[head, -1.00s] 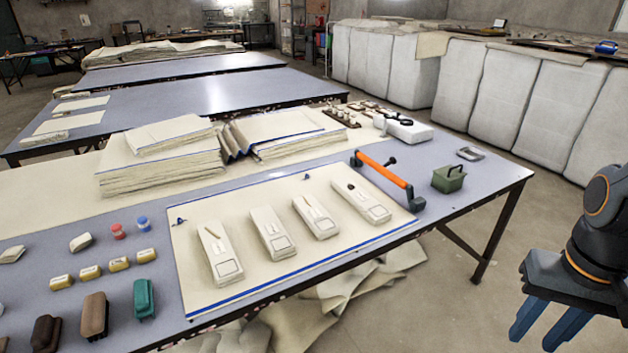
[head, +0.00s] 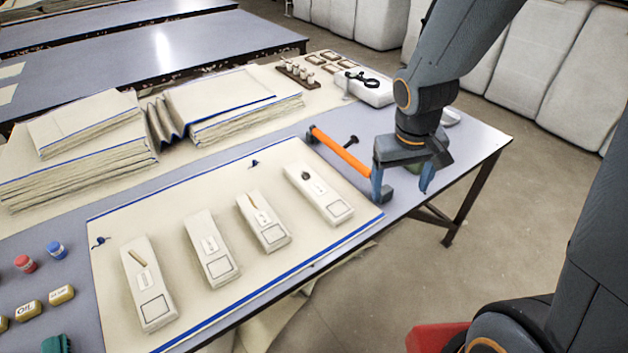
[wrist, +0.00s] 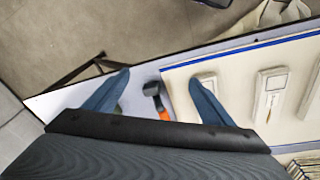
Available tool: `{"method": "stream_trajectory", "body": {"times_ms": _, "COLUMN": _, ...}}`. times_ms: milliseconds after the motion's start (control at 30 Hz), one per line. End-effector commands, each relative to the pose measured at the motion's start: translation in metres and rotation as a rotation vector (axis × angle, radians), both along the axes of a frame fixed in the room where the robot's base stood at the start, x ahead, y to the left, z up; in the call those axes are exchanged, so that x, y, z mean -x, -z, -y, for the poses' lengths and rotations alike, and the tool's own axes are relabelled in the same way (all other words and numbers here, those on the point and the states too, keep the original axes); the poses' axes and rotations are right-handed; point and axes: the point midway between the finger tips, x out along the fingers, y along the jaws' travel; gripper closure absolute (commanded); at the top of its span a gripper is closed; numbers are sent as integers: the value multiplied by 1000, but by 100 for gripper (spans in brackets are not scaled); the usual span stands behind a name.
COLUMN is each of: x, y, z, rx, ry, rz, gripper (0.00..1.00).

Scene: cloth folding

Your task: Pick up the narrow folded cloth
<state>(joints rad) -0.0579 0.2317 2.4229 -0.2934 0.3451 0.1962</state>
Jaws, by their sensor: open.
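Several narrow folded cream cloths lie in a row on a cream mat (head: 110,230) with blue edging. In the head view they are the leftmost cloth (head: 155,310), a second cloth (head: 205,238), a third cloth (head: 273,236) and the rightmost cloth (head: 312,190). Each carries a small item or mark and a dark-outlined square. I cannot tell which one the task means. My gripper (head: 402,190) is open and empty above the table's right part, right of the rightmost cloth.
An orange bar with dark ends (head: 340,150) lies between the mat and my gripper. A green box (head: 440,158) is partly hidden behind the gripper. Cloth stacks (head: 80,165) with a pleated cloth (head: 165,125) stand behind the mat. The table's front edge is close.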

Motion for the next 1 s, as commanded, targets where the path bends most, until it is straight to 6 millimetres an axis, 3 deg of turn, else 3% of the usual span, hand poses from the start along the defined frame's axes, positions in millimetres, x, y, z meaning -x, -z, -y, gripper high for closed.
{"method": "stream_trajectory", "body": {"times_ms": 100, "x": -44, "y": 1, "z": -26, "rx": 9, "ry": -119, "rz": 69, "gripper": 23}}
{"method": "stream_trajectory", "body": {"times_ms": 200, "x": -76, "y": 11, "z": -55, "rx": -13, "ry": -218, "rz": 125, "gripper": 23}}
{"method": "stream_trajectory", "body": {"times_ms": 333, "x": -101, "y": 27, "z": -96, "rx": -72, "ry": -333, "rz": 170, "gripper": 23}}
{"method": "stream_trajectory", "body": {"times_ms": 500, "x": -111, "y": 47, "z": -137, "rx": -149, "ry": -436, "rz": 190, "gripper": 23}}
{"method": "stream_trajectory", "body": {"times_ms": 600, "x": -111, "y": 54, "z": -150, "rx": -176, "ry": -467, "rz": 191, "gripper": 23}}
{"method": "stream_trajectory", "body": {"times_ms": 1000, "x": -123, "y": 88, "z": -162, "rx": -190, "ry": -480, "rz": 192, "gripper": 23}}
